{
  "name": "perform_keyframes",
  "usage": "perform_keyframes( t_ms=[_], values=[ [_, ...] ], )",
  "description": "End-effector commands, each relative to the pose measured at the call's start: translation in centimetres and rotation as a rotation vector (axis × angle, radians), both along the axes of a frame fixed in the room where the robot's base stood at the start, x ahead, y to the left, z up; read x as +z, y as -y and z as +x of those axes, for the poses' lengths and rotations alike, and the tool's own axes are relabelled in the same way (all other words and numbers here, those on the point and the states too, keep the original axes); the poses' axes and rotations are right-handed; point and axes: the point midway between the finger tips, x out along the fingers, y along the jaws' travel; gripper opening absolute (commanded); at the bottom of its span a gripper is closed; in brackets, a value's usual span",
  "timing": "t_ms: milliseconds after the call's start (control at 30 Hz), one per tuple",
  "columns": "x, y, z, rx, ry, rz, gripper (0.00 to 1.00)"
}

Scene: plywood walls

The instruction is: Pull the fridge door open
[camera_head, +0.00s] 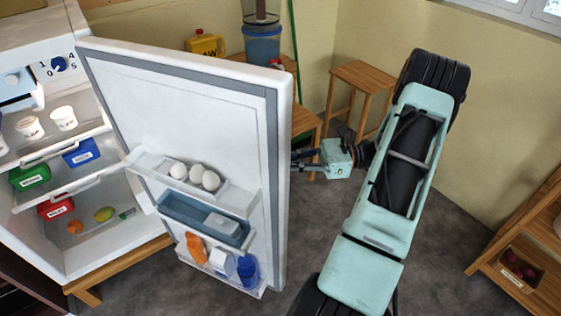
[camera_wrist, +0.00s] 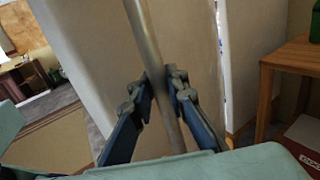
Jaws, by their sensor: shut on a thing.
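The white fridge (camera_head: 22,133) stands at the left in the head view. Its door (camera_head: 180,110) is swung wide open, with the inner shelves facing the camera. My gripper (camera_head: 300,160) is at the door's outer side, near its free edge; the fingertips are partly hidden by the door. In the wrist view my gripper (camera_wrist: 163,85) has its two fingers closed around a metal bar handle (camera_wrist: 147,40) in front of the door's white outer face (camera_wrist: 190,45). The handle is hidden in the head view.
The door racks hold eggs (camera_head: 196,177) and bottles (camera_head: 246,268). A wooden stool (camera_head: 362,75) and a blue container (camera_head: 262,45) on a wooden table stand behind. A wooden shelf (camera_head: 525,250) is at the right. Grey floor between my arm and that shelf is clear.

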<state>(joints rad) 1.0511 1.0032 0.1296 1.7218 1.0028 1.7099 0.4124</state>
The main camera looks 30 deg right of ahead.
Motion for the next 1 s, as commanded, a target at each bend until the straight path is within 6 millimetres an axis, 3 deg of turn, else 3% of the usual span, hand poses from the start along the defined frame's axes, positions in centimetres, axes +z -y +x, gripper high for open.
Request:
perform_keyframes(
  t_ms=[367, 400, 533, 833, 1000],
  values=[
    [0.1, 0.1, 0.0, -0.002, 0.001, 0.001, 0.00],
    [0.1, 0.1, 0.0, -0.002, 0.001, 0.001, 0.17],
    [0.1, 0.1, 0.0, -0.002, 0.001, 0.000, 0.31],
    [0.0, 0.2, -0.1, -0.002, 0.000, -0.001, 0.31],
    [0.0, 1.9, -0.7, -0.005, 0.001, -0.002, 0.31]
  ],
)
